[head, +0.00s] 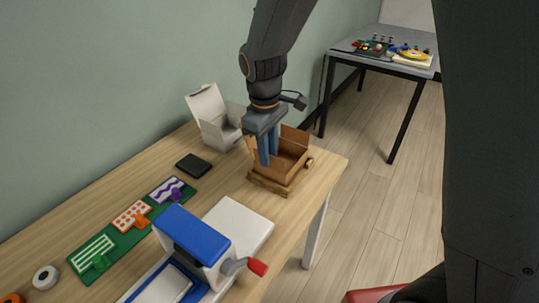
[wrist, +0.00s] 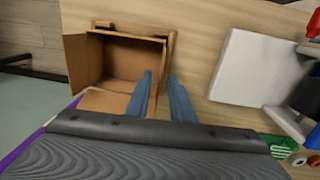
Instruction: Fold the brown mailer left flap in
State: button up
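The brown mailer (head: 291,167) sits open on the table near its right edge. It also shows in the wrist view (wrist: 130,57), with its inside visible. One flap (wrist: 76,60) stands up at its back side. The left flap (head: 250,148) stands out at the left in the head view. It seems to be the panel (wrist: 104,100) at the bottom of the box in the wrist view, partly hidden by my gripper. My gripper (head: 268,160) points down at the mailer's left front side. Its blue fingers (wrist: 160,75) are slightly apart; I cannot tell whether they touch the cardboard.
A wooden frame (head: 264,187) holds the mailer. A white open box (head: 213,130) and a black wallet-like block (head: 194,165) stand to the left. A white slab (head: 242,222) and a blue machine (head: 190,235) with a red-tipped crank are in front. Green boards lie further left.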

jog(key=shift+f, duration=0.65)
grip_shut()
jog(key=shift+d, duration=0.2)
